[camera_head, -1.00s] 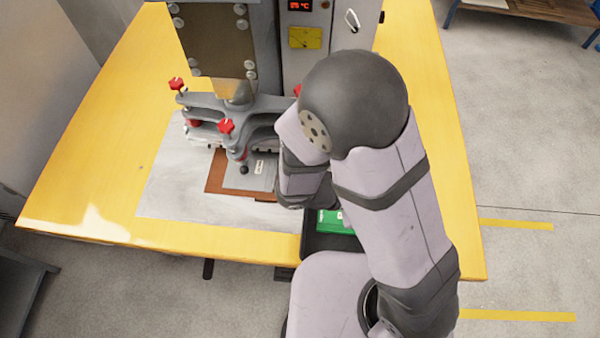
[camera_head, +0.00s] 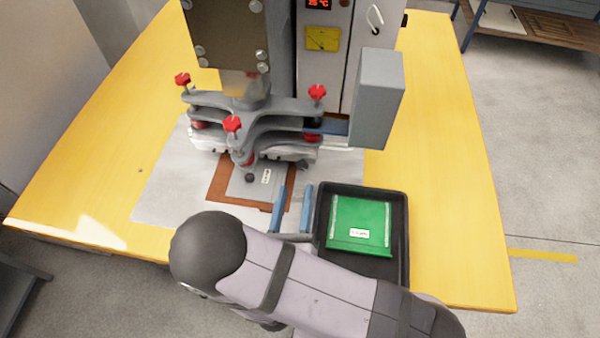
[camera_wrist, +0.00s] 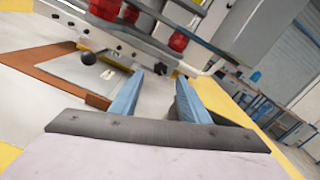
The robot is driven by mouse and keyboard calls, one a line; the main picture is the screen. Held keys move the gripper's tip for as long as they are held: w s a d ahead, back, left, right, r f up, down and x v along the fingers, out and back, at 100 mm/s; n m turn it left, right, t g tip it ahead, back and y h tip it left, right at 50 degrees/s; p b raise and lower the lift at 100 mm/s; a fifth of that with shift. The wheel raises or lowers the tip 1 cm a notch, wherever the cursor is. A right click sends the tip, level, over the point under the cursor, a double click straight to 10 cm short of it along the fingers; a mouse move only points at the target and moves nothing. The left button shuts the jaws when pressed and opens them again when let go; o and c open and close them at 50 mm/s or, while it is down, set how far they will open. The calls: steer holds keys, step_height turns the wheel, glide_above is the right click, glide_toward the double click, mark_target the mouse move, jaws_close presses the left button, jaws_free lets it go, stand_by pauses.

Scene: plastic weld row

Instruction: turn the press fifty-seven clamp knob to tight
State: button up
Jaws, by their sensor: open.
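The grey press (camera_head: 245,110) stands on the yellow table. Red star knobs top its clamp frame: one at the front (camera_head: 232,124), one at the left (camera_head: 183,79), one at the right (camera_head: 317,92). Which one the task means, and how tight any is, I cannot tell. A black ball (camera_head: 249,178) hangs at the front, also in the wrist view (camera_wrist: 88,58). My gripper (camera_head: 292,197) is open and empty, blue fingers pointing at the press from in front, below and right of the front knob. In the wrist view my gripper (camera_wrist: 160,85) touches no knob.
A black tray (camera_head: 404,215) holding a green part (camera_head: 360,215) lies right of my gripper. A grey box (camera_head: 376,98) juts out at the press's right. A brown-bordered plate (camera_head: 222,185) lies under the press front. The table's left side is clear.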

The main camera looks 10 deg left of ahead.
mark_target(301, 167)
steer(key=shift+w+p, duration=0.65)
steer(key=shift+w, duration=2.75)
steer(key=c, duration=1.1)
